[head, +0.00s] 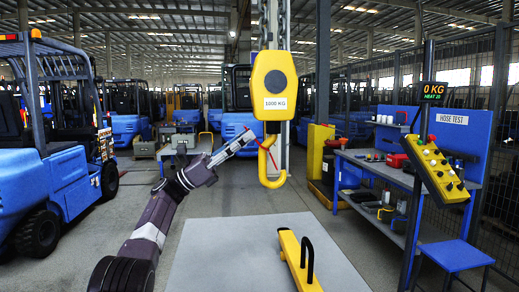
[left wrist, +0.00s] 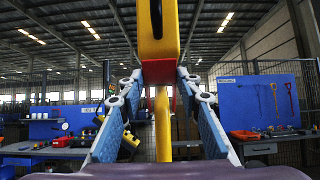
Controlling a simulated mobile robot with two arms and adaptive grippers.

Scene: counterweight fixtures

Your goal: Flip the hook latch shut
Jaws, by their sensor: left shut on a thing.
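A yellow hoist block (head: 275,82) marked 1000 KG hangs from a chain, with a yellow hook (head: 274,181) below it. The red hook latch (head: 270,157) shows as a thin slanted strip in the hook's mouth. My left gripper (head: 250,136) reaches in from the left at the hook's upper part. In the left wrist view its blue-padded fingers (left wrist: 160,78) close in on both sides of the red latch (left wrist: 172,99), just under the block (left wrist: 158,35). The hook (left wrist: 163,142) stands between the fingers and hides part of the latch. My right gripper is in neither view.
A yellow beam with a black handle (head: 293,261) lies on a grey plate (head: 235,262) below the hook. A yellow control pendant (head: 435,168) and blue workbench (head: 385,170) stand at right. Forklifts, one a blue forklift (head: 45,185), stand at left and behind.

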